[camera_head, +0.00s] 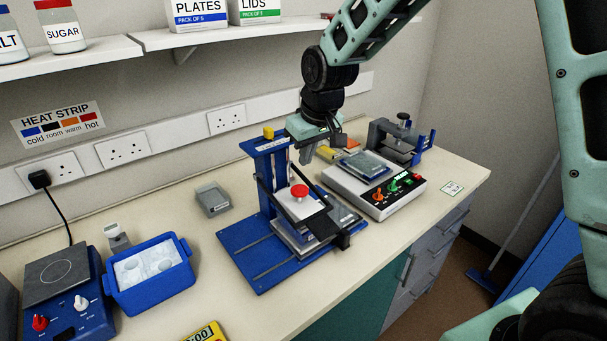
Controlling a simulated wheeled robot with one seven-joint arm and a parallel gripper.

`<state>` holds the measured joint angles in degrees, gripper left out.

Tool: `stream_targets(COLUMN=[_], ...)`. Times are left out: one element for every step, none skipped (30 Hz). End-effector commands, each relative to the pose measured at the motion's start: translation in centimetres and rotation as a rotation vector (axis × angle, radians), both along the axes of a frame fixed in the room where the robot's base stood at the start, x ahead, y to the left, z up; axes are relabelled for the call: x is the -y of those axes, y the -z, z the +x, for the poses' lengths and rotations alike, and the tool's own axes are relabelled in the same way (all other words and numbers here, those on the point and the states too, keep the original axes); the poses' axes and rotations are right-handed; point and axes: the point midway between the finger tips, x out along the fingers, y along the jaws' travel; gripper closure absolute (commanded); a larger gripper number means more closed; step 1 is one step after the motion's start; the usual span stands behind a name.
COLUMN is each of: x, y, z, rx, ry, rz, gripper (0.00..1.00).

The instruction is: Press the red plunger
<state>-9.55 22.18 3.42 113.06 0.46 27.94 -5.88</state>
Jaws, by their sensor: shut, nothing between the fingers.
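The red plunger (299,191) is a round red cap on top of a pale block in the blue-based pipette stand (247,246). The stand has a blue upright frame at its back left and black arms around the plunger. My gripper (306,160) points down from my arm, just above and behind the red plunger in the picture. Its fingers are shut and hold nothing. A gap shows between the fingertips and the red cap. The cap's top is in plain view.
A white control box (381,205) with coloured knobs stands right of the stand. A blue clamp device (402,142) is behind it. The front bench strip is mostly clear.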

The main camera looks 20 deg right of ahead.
Motion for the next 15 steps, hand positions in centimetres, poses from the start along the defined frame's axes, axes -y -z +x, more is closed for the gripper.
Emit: stream_targets(x=[0.1,0.1,0.2,0.2,0.3,0.3,0.3,0.3,0.3,0.3,0.3,0.3,0.3,0.3,0.3], y=[-0.6,-1.0,-1.5,-1.9,-2.2,-2.5,-2.7,-2.8,-3.0,-3.1,-3.1,-3.2,-3.2,-3.2,-3.2], z=[-0.2,-0.3,-0.4,-0.5,-0.6,-0.7,-0.8,-0.8,-0.8,-0.9,-0.9,-0.9,-0.9,-0.9,-0.9], rx=[0.005,0.004,0.004,0.003,0.003,0.003,0.001,0.001,0.001,0.001,0.001,0.001,0.001,0.0,0.0], ry=[0.001,0.001,0.001,0.001,0.001,0.001,0.001,0.001,0.001,0.001,0.001,0.001,0.001,0.001,0.001], rz=[0.001,0.001,0.001,0.0,0.0,0.0,0.001,0.001,0.001,0.001,0.001,0.001,0.001,0.0,0.0], gripper=[1.0,1.0,1.0,1.0,1.0,1.0,1.0,1.0,1.0,1.0,1.0,1.0,1.0,1.0,1.0])
